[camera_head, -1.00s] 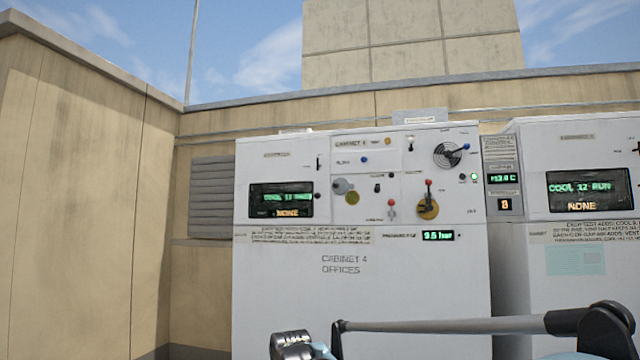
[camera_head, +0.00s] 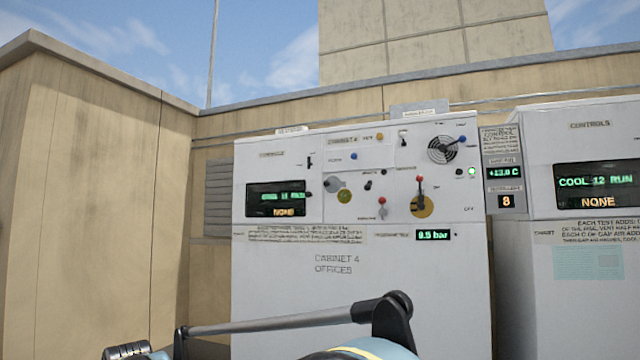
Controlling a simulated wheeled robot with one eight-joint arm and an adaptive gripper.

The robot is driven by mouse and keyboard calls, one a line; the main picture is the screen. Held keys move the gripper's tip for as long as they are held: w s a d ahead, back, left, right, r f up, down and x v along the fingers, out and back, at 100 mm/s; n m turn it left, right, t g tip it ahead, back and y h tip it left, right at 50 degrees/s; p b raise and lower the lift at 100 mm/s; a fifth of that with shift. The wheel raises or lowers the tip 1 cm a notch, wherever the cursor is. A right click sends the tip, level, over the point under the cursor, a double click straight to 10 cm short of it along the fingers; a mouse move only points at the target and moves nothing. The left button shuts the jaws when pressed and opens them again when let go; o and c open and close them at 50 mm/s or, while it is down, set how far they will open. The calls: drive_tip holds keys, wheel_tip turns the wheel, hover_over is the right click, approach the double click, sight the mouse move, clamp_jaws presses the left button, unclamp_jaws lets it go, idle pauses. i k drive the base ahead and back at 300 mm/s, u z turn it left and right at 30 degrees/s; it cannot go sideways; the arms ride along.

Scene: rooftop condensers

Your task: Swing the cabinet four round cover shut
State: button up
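The cabinet four (camera_head: 290,300) stands in the middle of the head view, a white box labelled "CABINET 4 OFFICES". A small grey round cover (camera_head: 333,184) sits on its front panel, right of the display. It is up and to the left of a small yellow-olive disc (camera_head: 345,196), which shows uncovered beside it. I cannot tell exactly how the cover is hinged. My arm crosses the bottom of the view in front of the cabinet. The fingers of my gripper do not show.
A second cabinet (camera_head: 590,290) stands at right. A tan wall (camera_head: 90,200) stands at left.

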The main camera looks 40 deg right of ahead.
sight(332, 184)
drive_tip(key=u, duration=0.05)
drive_tip(key=k, duration=1.05)
drive_tip(key=z, duration=0.55)
drive_tip(key=i, duration=1)
drive_tip(key=z, duration=0.05)
